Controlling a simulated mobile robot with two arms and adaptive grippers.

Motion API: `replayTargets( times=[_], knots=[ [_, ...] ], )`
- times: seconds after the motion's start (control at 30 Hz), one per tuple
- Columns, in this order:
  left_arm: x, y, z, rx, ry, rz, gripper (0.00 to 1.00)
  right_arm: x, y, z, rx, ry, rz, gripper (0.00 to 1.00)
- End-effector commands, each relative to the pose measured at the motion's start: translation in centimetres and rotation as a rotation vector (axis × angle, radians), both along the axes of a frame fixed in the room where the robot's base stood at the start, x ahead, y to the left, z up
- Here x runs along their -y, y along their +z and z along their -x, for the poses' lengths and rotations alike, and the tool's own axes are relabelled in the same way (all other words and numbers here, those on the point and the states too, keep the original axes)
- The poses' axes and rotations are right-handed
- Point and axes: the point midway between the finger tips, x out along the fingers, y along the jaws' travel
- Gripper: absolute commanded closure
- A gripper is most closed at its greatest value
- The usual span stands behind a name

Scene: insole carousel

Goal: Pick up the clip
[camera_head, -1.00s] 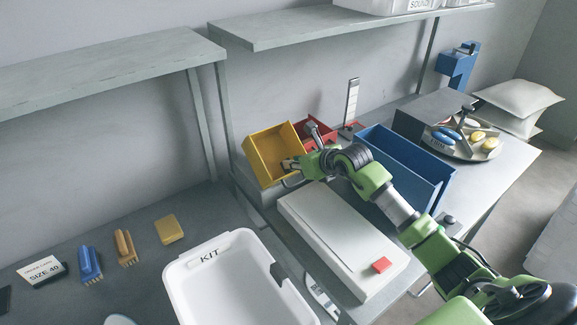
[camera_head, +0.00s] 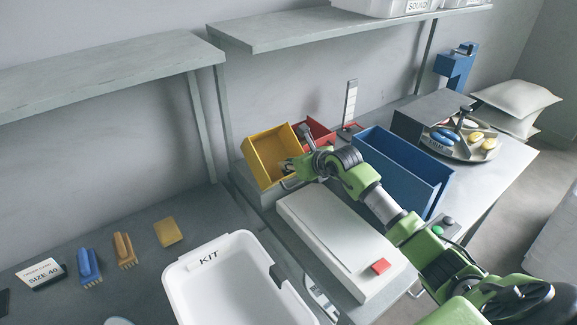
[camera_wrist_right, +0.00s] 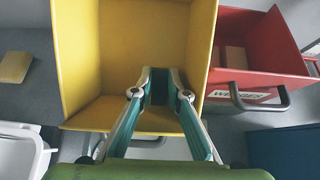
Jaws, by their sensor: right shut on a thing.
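My right gripper (camera_head: 289,165) is at the mouth of the yellow bin (camera_head: 262,164). In the right wrist view my right gripper (camera_wrist_right: 162,84) reaches into the yellow bin (camera_wrist_right: 128,40), its fingertips close together in front of the bin's inside. The fingers are shut on a small dark thing (camera_wrist_right: 160,88) between the tips, taken to be the clip. Its shape is mostly hidden by the fingers. No other clip can be made out in the bin. My left gripper is not in view.
A red bin (camera_head: 318,132) with a handle stands right beside the yellow bin. A blue bin (camera_head: 405,165), a white box (camera_head: 330,238) with a red pad and a round tray (camera_head: 480,153) are nearby. The white KIT tote (camera_head: 190,285) stands at the front.

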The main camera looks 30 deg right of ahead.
Motion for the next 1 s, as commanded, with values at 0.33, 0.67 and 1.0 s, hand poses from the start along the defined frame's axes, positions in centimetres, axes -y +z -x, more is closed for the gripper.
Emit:
replayTargets(
  times=[0.33, 0.67, 1.0],
  knots=[
    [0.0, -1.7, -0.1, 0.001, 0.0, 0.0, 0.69, -0.2, 3.6, 0.5, 0.004, 0.002, 0.003, 0.96],
    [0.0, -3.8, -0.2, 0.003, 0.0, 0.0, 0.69, -2.5, 9.2, 5.8, 0.005, 0.005, 0.005, 0.96],
    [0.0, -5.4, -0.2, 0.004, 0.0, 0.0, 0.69, -4.7, 12.0, 11.4, 0.003, 0.001, 0.003, 0.96]
  ],
)
